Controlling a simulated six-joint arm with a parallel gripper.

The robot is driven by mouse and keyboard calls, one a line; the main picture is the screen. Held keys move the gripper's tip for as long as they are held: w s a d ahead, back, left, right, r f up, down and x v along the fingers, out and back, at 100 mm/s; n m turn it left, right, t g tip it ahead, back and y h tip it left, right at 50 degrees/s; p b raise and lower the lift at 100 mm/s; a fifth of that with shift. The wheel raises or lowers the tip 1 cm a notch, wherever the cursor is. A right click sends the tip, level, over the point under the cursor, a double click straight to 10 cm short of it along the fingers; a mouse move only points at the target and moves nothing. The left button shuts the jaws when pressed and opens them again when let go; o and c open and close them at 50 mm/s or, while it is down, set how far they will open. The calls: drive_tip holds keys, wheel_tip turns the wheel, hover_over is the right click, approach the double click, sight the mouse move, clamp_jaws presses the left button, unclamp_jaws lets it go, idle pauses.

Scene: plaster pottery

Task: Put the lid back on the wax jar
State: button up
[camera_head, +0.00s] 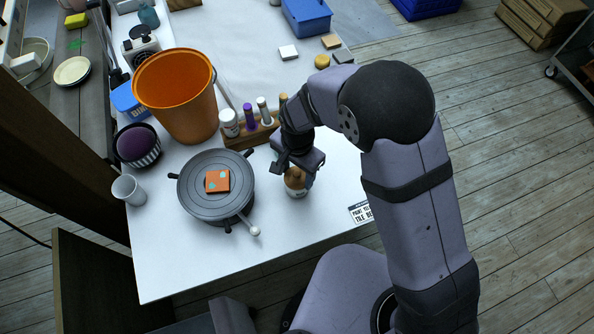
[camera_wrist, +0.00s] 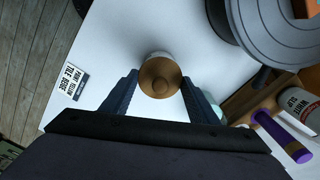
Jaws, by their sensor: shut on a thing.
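The wax jar (camera_head: 297,192) stands upright on the white table near its front edge. Its round brown lid (camera_wrist: 160,77) with a small knob is at the mouth of the jar, and the jar's pale rim (camera_wrist: 158,55) shows just past the lid in the wrist view. My gripper (camera_head: 299,174) is over the jar, pointing down, with its two fingers shut on opposite sides of the lid. Whether the lid is fully seated or slightly raised I cannot tell.
A grey turntable (camera_head: 215,200) bearing an orange tile (camera_head: 217,180) stands left of the jar. A wooden rack (camera_head: 250,137) with bottles is behind it. A printed card (camera_head: 361,212) lies to the right. The table front is otherwise clear.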

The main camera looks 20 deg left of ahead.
drive_tip(key=o, duration=1.6)
drive_tip(key=shift+r, duration=0.1)
drive_tip(key=shift+r+p, duration=2.9)
drive_tip(key=shift+r, duration=0.55)
drive_tip(key=shift+c, duration=0.7)
clamp_jaws()
drive_tip(key=shift+f, duration=0.25)
